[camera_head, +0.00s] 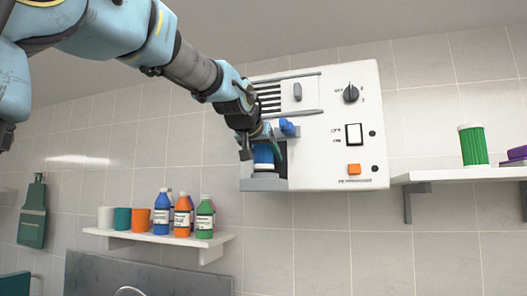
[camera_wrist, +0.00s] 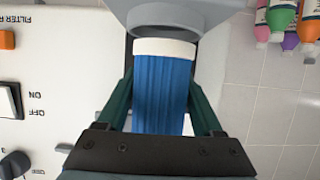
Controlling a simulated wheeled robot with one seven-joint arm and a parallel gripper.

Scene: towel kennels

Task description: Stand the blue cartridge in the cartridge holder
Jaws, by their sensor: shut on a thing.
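The blue cartridge (camera_head: 263,153) is upright in the niche of the white wall unit (camera_head: 325,148). It is ribbed, with a white band at its lower end. My gripper (camera_head: 262,138) reaches it from above. In the wrist view, which looks upside down, the two green fingers of my gripper (camera_wrist: 161,92) are closed on both sides of the cartridge (camera_wrist: 161,95). The grey cartridge holder (camera_head: 263,184) is directly below it; its round cup shows in the wrist view (camera_wrist: 168,18). The white end is at the cup's edge; I cannot tell whether it touches or sits inside.
A blue lever (camera_head: 288,127) sticks out beside the niche. The unit also has a black knob (camera_head: 350,93), a white switch (camera_head: 354,134) and an orange button (camera_head: 354,169). A shelf (camera_head: 160,236) with bottles and cups is lower left. A green cartridge (camera_head: 473,145) stands on the right shelf (camera_head: 450,175).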

